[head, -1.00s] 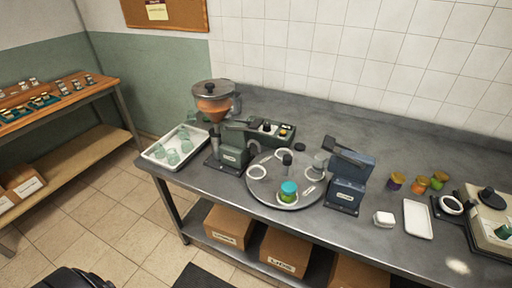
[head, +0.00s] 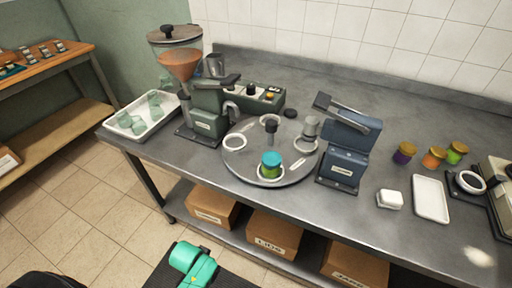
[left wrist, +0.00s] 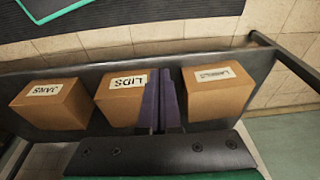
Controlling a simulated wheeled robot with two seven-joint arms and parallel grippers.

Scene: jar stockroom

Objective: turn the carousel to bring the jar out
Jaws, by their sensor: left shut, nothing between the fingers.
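The carousel (head: 247,162) is a round grey turntable on the bench, with several white rings and a dark post (head: 271,126) at its middle. A jar (head: 271,168) with a teal lid and green contents stands upright in the front ring. A filling machine with a hopper (head: 180,62) stands at its left, and a blue machine (head: 343,150) at its right. In the left wrist view, my left gripper (left wrist: 168,98) is shut and empty, in front of the boxes on the lower shelf. My right gripper is not in view.
A white tray (head: 126,131) of pale green jars stands at the left. Three lidded jars (head: 434,158), a white block (head: 390,199) and a white tray (head: 430,184) lie at the right. Cardboard boxes (head: 273,236) fill the shelf below. The bench's front strip is clear.

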